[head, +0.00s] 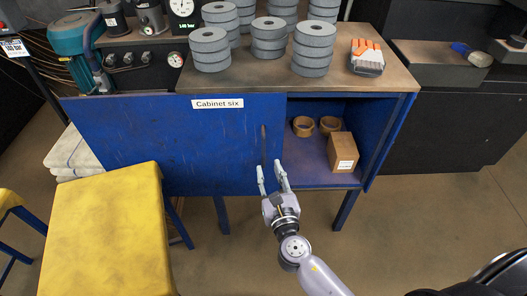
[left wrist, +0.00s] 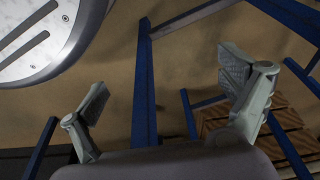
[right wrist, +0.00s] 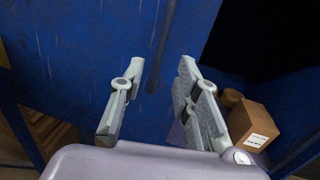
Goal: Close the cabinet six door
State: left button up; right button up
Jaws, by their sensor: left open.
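The blue cabinet six door (head: 180,150) carries a white "Cabinet six" label and extends left past the end of the bench top. The right part of the cabinet (head: 370,140) is uncovered. A dark upright bar handle (head: 264,145) is near the door's right edge; it also shows in the right wrist view (right wrist: 164,40). My right gripper (head: 270,168) is open just in front of the handle's lower end. In the right wrist view the handle lies ahead, between its spread fingers (right wrist: 161,65). My left gripper (left wrist: 165,75) is open and empty, out of the head view.
Inside the cabinet are tape rolls (head: 303,126) and a cardboard box (head: 343,152). Stacks of grey discs (head: 312,48) and an orange-topped pack (head: 367,57) stand on the bench top. A yellow stool (head: 105,225) stands before the door's left part. Blue legs surround the left gripper's view.

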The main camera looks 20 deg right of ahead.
aim_at(264, 155)
jog(key=w, duration=0.7)
jog(key=shift+w+d, duration=0.3)
jog(key=shift+w, duration=0.05)
jog(key=shift+c, duration=0.2)
grip_shut()
